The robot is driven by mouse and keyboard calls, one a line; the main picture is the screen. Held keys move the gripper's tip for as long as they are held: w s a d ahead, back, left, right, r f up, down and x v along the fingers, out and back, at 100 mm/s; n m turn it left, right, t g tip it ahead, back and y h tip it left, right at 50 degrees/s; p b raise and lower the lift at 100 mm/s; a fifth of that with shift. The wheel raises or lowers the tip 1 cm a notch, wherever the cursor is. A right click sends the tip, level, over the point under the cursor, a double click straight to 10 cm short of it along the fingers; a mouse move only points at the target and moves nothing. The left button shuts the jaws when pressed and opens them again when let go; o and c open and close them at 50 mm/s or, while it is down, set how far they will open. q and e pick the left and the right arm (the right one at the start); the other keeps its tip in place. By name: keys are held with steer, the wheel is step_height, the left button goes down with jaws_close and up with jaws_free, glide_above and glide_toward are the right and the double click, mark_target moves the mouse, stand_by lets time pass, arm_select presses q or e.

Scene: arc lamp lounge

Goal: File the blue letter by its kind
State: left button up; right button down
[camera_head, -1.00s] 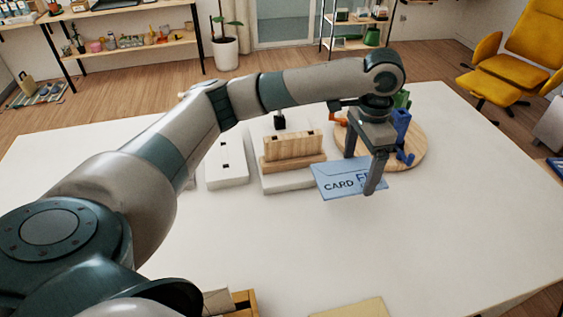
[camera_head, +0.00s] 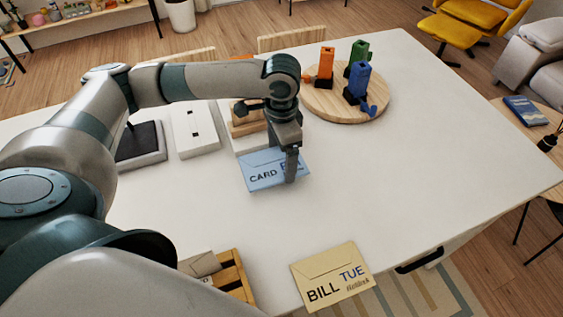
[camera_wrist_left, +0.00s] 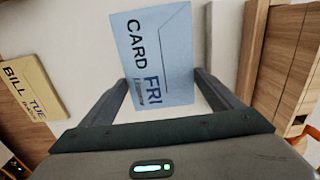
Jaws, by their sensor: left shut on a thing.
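The blue letter (camera_head: 262,172), printed "CARD" and a partly covered second word, is held by my left gripper (camera_head: 290,166) above the white table. In the left wrist view, the blue letter (camera_wrist_left: 150,45) reads "CARD FRI" and lies at the fingers of my left gripper (camera_wrist_left: 162,90). A finger covers its right part in the head view.
A yellow letter (camera_head: 335,275), marked "BILL TUE", lies at the table's front edge. A wooden tray (camera_head: 236,278) with envelopes is left of it. A white slotted block (camera_head: 194,130) and a black-topped block (camera_head: 140,142) stand at left. The right side of the white table (camera_head: 450,150) is clear.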

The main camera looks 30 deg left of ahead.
mark_target(282, 162)
arm_select(q)
steer(key=shift+f+p, duration=0.3)
steer(key=shift+f, duration=0.2)
step_height(282, 162, down, 2)
steer(key=shift+p, duration=0.4)
steer(key=shift+f, duration=0.5)
steer(key=shift+f, duration=0.1)
steer(key=o, duration=0.9)
steer(key=shift+o, duration=0.2)
